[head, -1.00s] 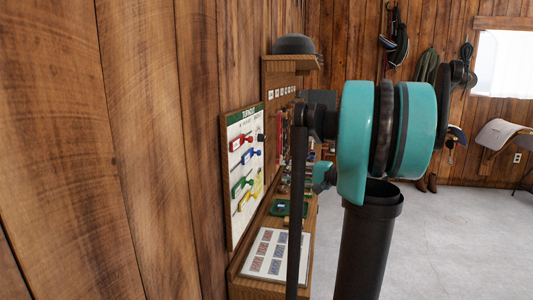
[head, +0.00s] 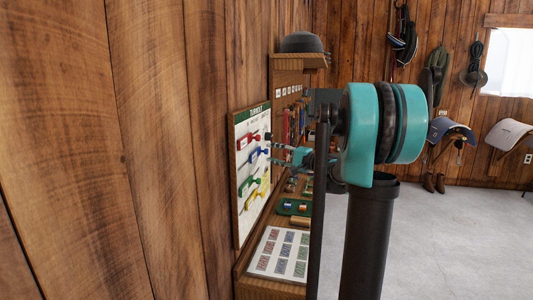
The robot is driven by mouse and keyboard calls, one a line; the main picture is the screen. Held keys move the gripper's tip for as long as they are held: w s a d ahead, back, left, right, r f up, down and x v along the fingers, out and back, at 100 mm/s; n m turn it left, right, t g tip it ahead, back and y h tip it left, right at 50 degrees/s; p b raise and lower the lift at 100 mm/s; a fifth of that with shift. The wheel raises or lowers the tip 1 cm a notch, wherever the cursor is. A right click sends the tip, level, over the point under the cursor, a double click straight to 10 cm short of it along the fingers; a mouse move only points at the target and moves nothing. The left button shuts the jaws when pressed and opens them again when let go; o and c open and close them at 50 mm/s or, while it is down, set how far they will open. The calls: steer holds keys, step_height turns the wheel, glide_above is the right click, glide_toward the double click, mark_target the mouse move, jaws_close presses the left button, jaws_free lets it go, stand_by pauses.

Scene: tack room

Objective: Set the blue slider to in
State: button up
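The board headed TURNOUT (head: 252,119) hangs on the wood wall at the left and is seen at a steep slant. It carries a red slider (head: 247,141), the blue slider (head: 256,154), a green slider (head: 248,184) and a yellow slider (head: 250,200), each on a slanting track. My gripper (head: 271,154) is in front of the board at the blue slider's height, pointing left at it. Its two fingers look apart, one above the other, with nothing seen between them. I cannot tell whether they touch the blue slider. My arm hides part of the space behind.
A wooden shelf unit (head: 295,62) with a dark helmet (head: 301,42) on top stands just beyond the board. Its lower ledge holds a sheet of coloured patches (head: 280,253) and a green tray (head: 293,207). Open grey floor (head: 450,240) lies to the right; saddles hang on the far wall.

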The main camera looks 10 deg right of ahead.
mark_target(266, 151)
steer(key=shift+x, duration=1.85)
steer(key=shift+c, duration=0.3)
jaws_close()
